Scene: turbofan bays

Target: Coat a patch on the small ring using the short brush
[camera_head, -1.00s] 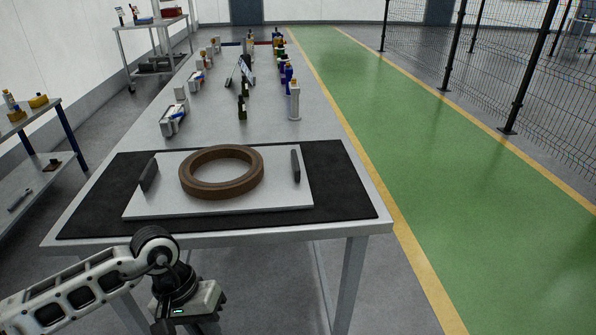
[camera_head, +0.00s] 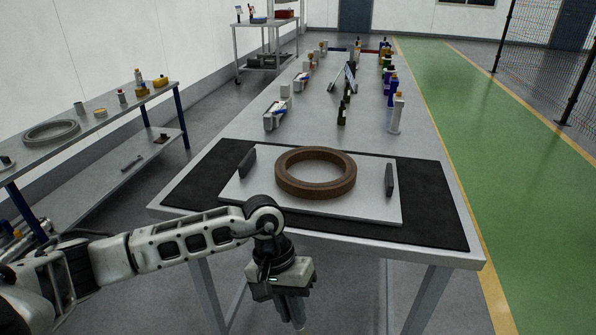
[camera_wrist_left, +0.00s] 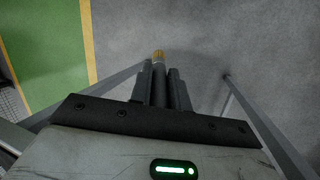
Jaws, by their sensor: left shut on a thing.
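A brown ring (camera_head: 315,189) lies flat on a white board with dark upright end grips on the near end of the long table. My left gripper (camera_head: 295,310) hangs below and in front of the table's near edge, pointing down, apart from the ring. It is shut on a short brush, whose pale tip (camera_head: 302,331) shows at the bottom of the head view. In the left wrist view the brush (camera_wrist_left: 158,75) sits between the dark fingers with yellowish bristles beyond them. My right gripper is not in view.
The board (camera_head: 385,212) lies on a black mat (camera_head: 435,205). Bottles and boxes stand farther along the table. A side shelf (camera_head: 95,130) at left holds a grey ring (camera_head: 50,132) and small items. A green walkway (camera_head: 480,150) runs along the right.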

